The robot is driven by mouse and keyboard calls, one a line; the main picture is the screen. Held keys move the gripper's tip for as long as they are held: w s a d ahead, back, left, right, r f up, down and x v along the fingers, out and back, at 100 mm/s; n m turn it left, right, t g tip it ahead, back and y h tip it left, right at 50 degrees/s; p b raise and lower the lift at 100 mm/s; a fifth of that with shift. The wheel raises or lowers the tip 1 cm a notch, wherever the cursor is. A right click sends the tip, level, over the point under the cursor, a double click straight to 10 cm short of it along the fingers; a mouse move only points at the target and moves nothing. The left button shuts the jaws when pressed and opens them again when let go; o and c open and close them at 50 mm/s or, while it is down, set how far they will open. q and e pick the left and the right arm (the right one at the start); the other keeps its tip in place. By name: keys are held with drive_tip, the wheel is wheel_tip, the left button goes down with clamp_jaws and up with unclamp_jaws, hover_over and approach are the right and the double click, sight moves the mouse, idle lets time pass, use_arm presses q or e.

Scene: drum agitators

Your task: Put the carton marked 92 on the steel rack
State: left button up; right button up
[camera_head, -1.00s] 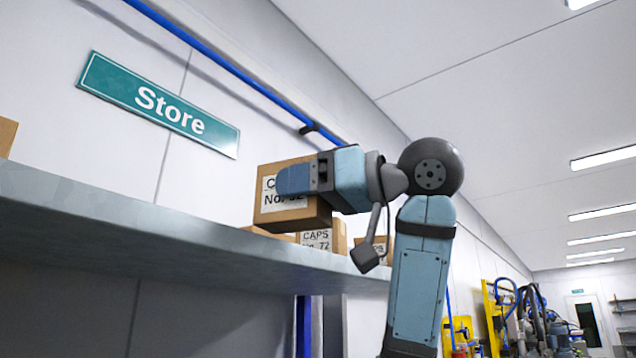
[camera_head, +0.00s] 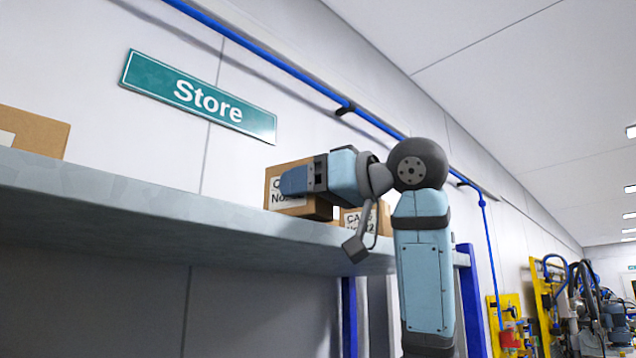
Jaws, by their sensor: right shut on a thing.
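My right gripper (camera_head: 304,179) is shut on a brown carton (camera_head: 318,207), its fingers across the front. The carton's white label shows "No." but the gripper hides most of the number. The carton is at the front edge of the steel rack's grey shelf (camera_head: 130,205); I cannot tell whether it touches the shelf. My left gripper is not in view.
Another carton with a CAPS label (camera_head: 357,220) stands behind my forearm, partly hidden. A further carton (camera_head: 38,132) stands at the shelf's left end. The shelf between is clear. Blue uprights (camera_head: 470,295) support the rack. A green Store sign (camera_head: 200,97) hangs above.

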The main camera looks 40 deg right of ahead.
drive_tip(key=shift+w+a, duration=0.1)
drive_tip(key=shift+w, duration=1.25)
drive_tip(key=shift+s+f, duration=0.15)
drive_tip(key=shift+f, duration=0.15)
drive_tip(key=shift+w+f, duration=0.2)
drive_tip(key=shift+w, duration=0.1)
drive_tip(key=shift+s, duration=0.15)
drive_tip(key=o, duration=1.1)
